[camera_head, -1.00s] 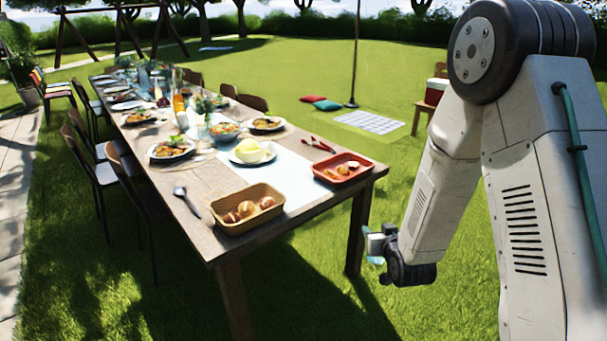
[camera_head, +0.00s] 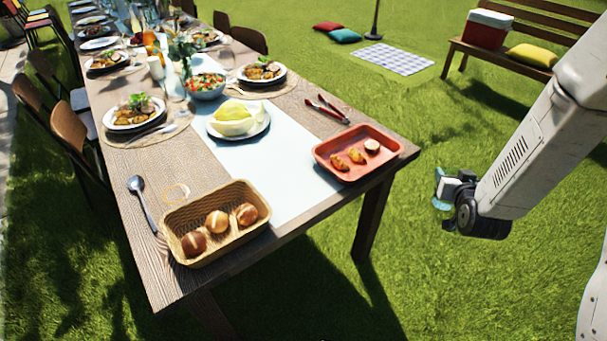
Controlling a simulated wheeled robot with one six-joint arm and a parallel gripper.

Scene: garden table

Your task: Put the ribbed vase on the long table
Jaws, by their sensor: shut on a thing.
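My gripper (camera_head: 449,189) is at the right, beyond the long table's near right corner and over the grass. It is shut on a teal, glassy thing, the ribbed vase (camera_head: 442,204). Only small parts of the vase show, above and below the jaws; its ribs and full shape cannot be made out. The long wooden table (camera_head: 165,162) runs from the front centre to the far left, with a pale runner (camera_head: 285,182) along its middle. My gripper is clear of the table.
The near table end holds a bread basket (camera_head: 216,222), a red tray (camera_head: 356,152), a spoon (camera_head: 143,203), tongs (camera_head: 328,109) and a plate with a yellow-green thing (camera_head: 238,122). Plates and glasses crowd farther back. Bare wood lies left of the runner. Chairs (camera_head: 72,138) line the left side.

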